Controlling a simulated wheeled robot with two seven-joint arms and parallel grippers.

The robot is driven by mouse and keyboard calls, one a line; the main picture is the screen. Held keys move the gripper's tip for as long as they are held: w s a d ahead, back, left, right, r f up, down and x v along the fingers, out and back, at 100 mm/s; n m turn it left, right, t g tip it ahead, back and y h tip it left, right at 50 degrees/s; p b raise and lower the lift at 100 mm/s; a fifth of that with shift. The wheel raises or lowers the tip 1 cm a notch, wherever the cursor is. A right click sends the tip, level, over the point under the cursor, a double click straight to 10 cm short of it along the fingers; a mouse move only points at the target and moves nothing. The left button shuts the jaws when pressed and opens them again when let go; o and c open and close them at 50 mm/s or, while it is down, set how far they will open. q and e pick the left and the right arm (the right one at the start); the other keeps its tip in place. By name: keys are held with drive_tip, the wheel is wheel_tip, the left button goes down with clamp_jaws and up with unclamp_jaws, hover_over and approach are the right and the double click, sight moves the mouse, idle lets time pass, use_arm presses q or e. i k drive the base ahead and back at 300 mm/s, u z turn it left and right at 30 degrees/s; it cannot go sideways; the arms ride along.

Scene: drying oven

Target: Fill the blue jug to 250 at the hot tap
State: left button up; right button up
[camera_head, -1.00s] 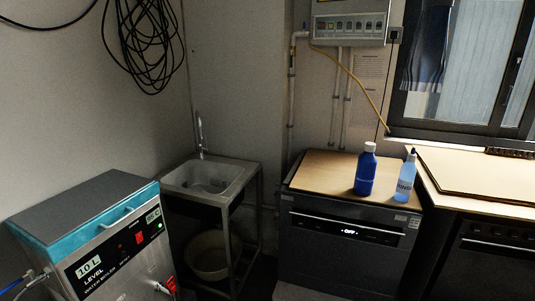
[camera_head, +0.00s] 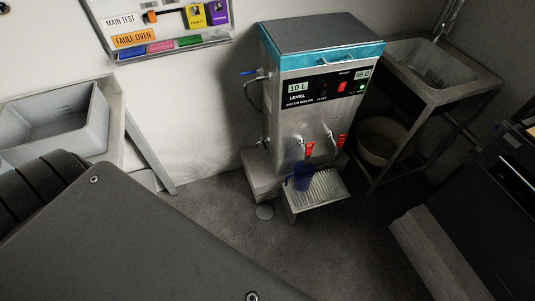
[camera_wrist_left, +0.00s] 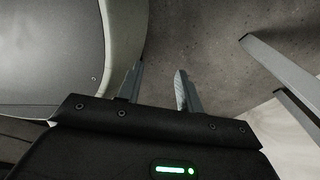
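The blue jug (camera_head: 302,178) stands on the ribbed drip tray (camera_head: 322,194) in front of the steel water boiler (camera_head: 285,115). It is below the left of the two front taps with red tags (camera_head: 309,149); the second red-tagged tap (camera_head: 342,141) is to its right. The jug's water level and marks are too small to read. My left gripper (camera_wrist_left: 158,88) shows in the left wrist view with its two fingers apart and nothing between them, over bare floor. The jug is not in that view. My right gripper is not in view.
A steel sink (camera_head: 437,85) on a frame stands right of the boiler, with a pale basin (camera_head: 383,140) beneath. Floor in front of the tray is clear. A dark appliance (camera_head: 500,190) is at the right.

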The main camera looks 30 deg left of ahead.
sight(309, 149)
drive_tip(key=u, duration=0.55)
drive_tip(key=k, duration=0.75)
drive_tip(key=z, duration=1.3)
